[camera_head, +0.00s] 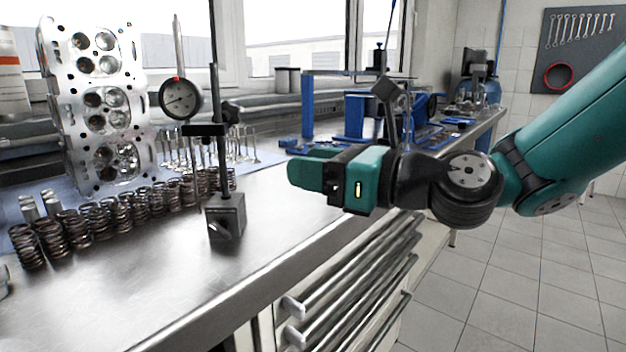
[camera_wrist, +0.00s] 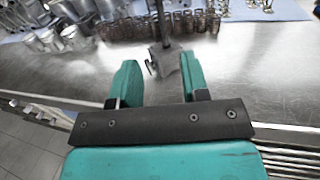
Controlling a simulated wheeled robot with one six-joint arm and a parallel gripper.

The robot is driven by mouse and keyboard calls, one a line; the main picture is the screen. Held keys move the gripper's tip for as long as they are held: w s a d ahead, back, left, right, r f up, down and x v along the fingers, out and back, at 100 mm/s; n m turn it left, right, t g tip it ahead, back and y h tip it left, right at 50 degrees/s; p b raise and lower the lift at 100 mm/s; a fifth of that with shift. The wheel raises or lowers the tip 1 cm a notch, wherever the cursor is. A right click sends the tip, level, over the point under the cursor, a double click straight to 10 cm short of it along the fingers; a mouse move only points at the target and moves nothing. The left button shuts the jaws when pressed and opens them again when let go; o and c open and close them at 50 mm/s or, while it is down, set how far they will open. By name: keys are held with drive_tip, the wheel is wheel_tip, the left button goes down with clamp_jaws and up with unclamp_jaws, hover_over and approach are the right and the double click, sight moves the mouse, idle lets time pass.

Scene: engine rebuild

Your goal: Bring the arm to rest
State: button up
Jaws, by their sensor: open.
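My gripper (camera_head: 298,174) is teal and black. In the head view it reaches in from the right and hangs level above the front edge of the metal workbench (camera_head: 150,290). In the wrist view my gripper (camera_wrist: 158,82) shows two teal fingers standing apart with nothing between them. The dial gauge stand's base (camera_wrist: 166,60) lies beyond the fingertips, apart from them. In the head view the dial gauge (camera_head: 181,98) on its stand is left of my gripper, with a gap between.
A cylinder head (camera_head: 95,105) stands at the left behind several valve springs (camera_head: 100,215). Valves (camera_head: 210,148) stand at the back. Blue fixtures (camera_head: 355,115) are behind my gripper. Drawer handles (camera_head: 350,285) stick out below the bench. The tiled floor (camera_head: 520,285) at right is clear.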

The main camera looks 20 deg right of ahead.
drive_tip(key=s+a+f+n+g+h, duration=0.35)
drive_tip(key=s+f+n+g, duration=0.5)
drive_tip(key=n, duration=0.95)
drive_tip(key=s+d+f+n+g+h, duration=0.45)
drive_tip(key=s+n, duration=0.45)
drive_tip(key=n, duration=0.6)
wheel_tip(320, 180, up, 20)
drive_tip(key=d+h+p, duration=0.1)
drive_tip(key=p, duration=1.9)
drive_tip(key=shift+s+n+t, duration=0.15)
drive_tip(key=shift+n+t, duration=0.15)
drive_tip(key=shift+t, duration=0.1)
drive_tip(key=shift+d, duration=0.1)
